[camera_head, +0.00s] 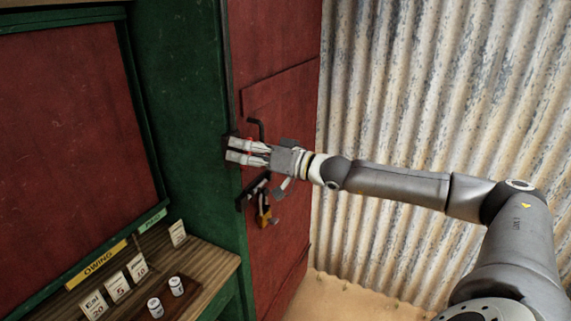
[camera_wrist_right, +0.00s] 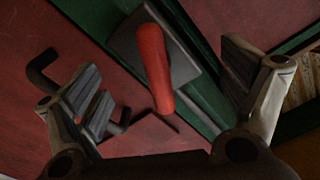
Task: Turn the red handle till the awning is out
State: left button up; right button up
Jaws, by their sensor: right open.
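The red handle (camera_wrist_right: 154,68) sticks out from a dark square plate (camera_wrist_right: 128,42) in the right wrist view. My right gripper (camera_head: 232,150) is open in front of the red door side of the stall. In the wrist view its two fingers stand on either side of the handle, apart from it. In the head view the gripper hides nearly all of the handle. I cannot make out the awning in either view. My left gripper is not in view.
A wooden counter (camera_head: 206,264) with cards and small white weights is at lower left. Corrugated metal (camera_head: 430,90) stands behind my arm.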

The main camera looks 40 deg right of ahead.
jog(key=n+b, duration=0.1)
jog(key=n, duration=0.4)
jog(key=shift+a+b, duration=0.15)
jog(key=shift+b, duration=0.15)
jog(key=b+v, duration=0.7)
jog(key=v, duration=0.3)
jog(key=shift+s+n, duration=0.25)
jog(key=shift+n, duration=0.15)
